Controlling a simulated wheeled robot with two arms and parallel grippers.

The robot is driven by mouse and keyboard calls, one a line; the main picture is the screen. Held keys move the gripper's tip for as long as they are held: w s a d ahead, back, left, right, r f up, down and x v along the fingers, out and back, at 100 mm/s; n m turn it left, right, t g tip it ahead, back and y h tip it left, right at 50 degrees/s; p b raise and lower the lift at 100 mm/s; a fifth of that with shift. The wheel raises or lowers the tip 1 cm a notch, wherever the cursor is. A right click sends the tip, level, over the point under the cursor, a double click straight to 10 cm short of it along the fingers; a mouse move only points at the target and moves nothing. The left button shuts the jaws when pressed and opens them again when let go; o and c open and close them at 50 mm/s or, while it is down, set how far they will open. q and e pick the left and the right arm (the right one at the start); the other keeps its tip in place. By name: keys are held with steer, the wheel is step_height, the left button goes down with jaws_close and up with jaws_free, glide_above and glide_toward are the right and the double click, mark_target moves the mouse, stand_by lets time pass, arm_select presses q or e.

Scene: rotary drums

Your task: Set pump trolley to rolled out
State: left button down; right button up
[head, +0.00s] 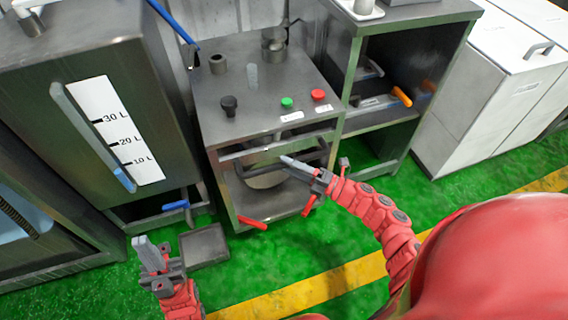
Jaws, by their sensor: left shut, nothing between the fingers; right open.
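What looks like the pump trolley is the grey metal unit (238,105) in the middle, standing between a tank and a shelf. A dark bar handle (250,172) crosses its open front, with a rounded pale part behind it. My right gripper (296,165) is at this handle, open, with a finger over its right part. I cannot tell whether it touches the bar. My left gripper (150,254) is shut and empty, low at the left in front of the tank, well apart from the trolley.
The tank (60,70) with a litre scale stands left. A small grey tray (204,245) lies on the green floor. Red levers (252,222) are low on the unit. An open shelf (385,118) stands right, then white cabinets (490,100).

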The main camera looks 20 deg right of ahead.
steer(key=shift+x, duration=0.85)
jaws_close()
stand_by(0.8)
